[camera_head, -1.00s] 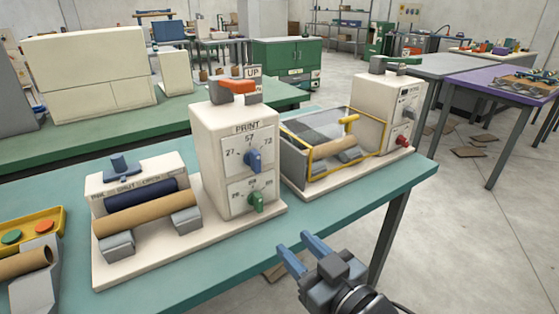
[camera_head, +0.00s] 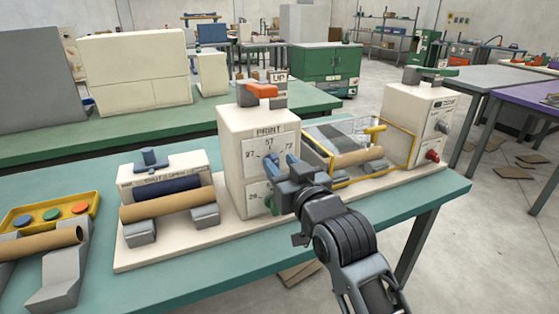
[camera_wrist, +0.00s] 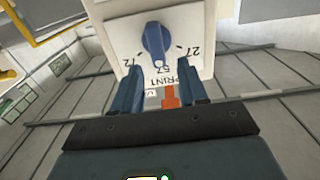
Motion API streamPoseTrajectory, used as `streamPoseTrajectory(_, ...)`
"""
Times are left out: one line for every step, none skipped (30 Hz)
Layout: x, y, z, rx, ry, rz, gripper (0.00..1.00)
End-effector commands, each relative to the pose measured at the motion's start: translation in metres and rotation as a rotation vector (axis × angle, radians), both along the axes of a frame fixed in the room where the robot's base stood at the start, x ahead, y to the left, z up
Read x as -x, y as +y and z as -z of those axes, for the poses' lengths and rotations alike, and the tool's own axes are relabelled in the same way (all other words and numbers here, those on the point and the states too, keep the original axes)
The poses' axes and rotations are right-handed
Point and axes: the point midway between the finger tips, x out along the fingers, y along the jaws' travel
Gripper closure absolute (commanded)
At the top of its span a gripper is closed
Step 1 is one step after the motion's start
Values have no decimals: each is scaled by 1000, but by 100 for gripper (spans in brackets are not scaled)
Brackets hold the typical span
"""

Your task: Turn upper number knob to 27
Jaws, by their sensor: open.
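The upper number knob (camera_wrist: 153,40) is blue and sits on a white dial plate marked 72, 57 and 27 in the wrist view, where the picture is upside down. Its white pointer dot lies close to 57. My gripper (camera_wrist: 160,80) is open with nothing between its two blue fingers, and the knob is beyond the tips. In the head view my gripper (camera_head: 281,163) is in front of the PRINT box (camera_head: 240,150) and hides most of the upper dial. The green lower knob (camera_head: 270,203) is partly hidden there.
A roller unit (camera_head: 160,205) stands left of the PRINT box. A clear bin with a yellow frame (camera_head: 414,150) stands to the right, near another white box (camera_head: 405,112). The teal table's front edge (camera_head: 210,280) is bare.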

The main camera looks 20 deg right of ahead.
Motion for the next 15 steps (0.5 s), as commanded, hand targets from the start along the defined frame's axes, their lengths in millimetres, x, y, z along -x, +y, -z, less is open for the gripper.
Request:
streamPoseTrajectory(-7,0,-1,-1,0,0,57)
streamPoseTrajectory(-10,0,-1,0,0,1,57)
streamPoseTrajectory(-13,0,0,0,0,1,57)
streamPoseTrajectory(-15,0,0,1,0,1,57)
streamPoseTrajectory(-16,0,0,1,0,1,57)
streamPoseTrajectory(-18,-1,0,1,0,1,57)
streamPoseTrajectory(-19,-1,0,1,-1,1,57)
streamPoseTrajectory(-19,-1,0,1,-1,1,57)
streamPoseTrajectory(-20,-1,0,1,-1,1,57)
streamPoseTrajectory(-20,-1,0,1,-1,1,57)
streamPoseTrajectory(-20,-1,0,1,-1,1,57)
streamPoseTrajectory(-20,-1,0,1,-1,1,57)
streamPoseTrajectory(-20,-1,0,1,-1,1,57)
streamPoseTrajectory(-20,-1,0,1,-1,1,57)
streamPoseTrajectory(-20,-1,0,1,-1,1,58)
